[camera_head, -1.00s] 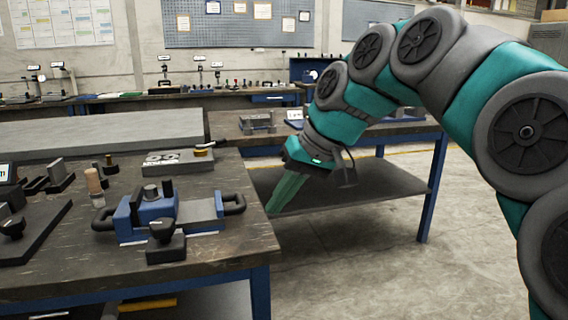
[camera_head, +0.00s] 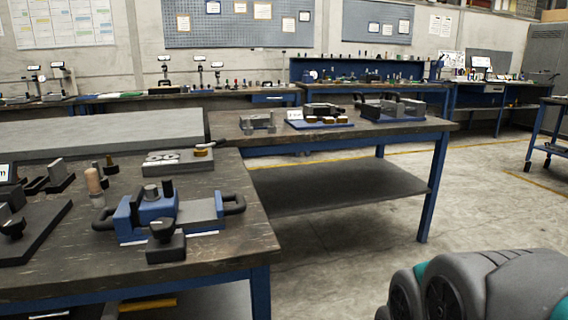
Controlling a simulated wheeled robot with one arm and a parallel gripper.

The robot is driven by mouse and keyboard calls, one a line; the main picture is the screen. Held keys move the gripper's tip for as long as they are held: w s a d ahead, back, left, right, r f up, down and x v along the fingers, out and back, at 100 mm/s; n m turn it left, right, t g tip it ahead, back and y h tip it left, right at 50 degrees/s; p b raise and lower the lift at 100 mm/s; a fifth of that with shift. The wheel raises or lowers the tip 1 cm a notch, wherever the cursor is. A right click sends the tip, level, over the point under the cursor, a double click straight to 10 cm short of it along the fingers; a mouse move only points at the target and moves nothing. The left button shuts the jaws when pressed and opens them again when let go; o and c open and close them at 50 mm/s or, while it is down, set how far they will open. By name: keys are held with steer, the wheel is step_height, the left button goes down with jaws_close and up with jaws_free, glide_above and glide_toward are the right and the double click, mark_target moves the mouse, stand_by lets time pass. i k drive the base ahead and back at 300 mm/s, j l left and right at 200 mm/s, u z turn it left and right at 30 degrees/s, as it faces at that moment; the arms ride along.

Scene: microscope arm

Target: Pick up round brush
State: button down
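I cannot make out the round brush for certain. A small upright tan piece with a rounded top (camera_head: 93,180) stands at the left of the near workbench (camera_head: 255,242), behind a blue and grey fixture (camera_head: 150,215). It may be the brush's handle, but I cannot tell. My gripper is out of view. Only links of my arm show at the bottom right, low and away from the bench.
A black-knobbed block (camera_head: 165,242) stands at the bench front. Dark fixtures (camera_head: 30,235) fill its left side, and a grey plate (camera_head: 178,161) lies behind. A second workbench (camera_head: 345,131) holds a blue tray (camera_head: 320,125). Open floor (camera_head: 340,265) lies right of the near bench.

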mark_target(96, 193)
steer(key=u, duration=1.45)
steer(key=i+j+z, duration=0.2)
steer(key=j+z, duration=0.2)
steer(key=j, duration=0.2)
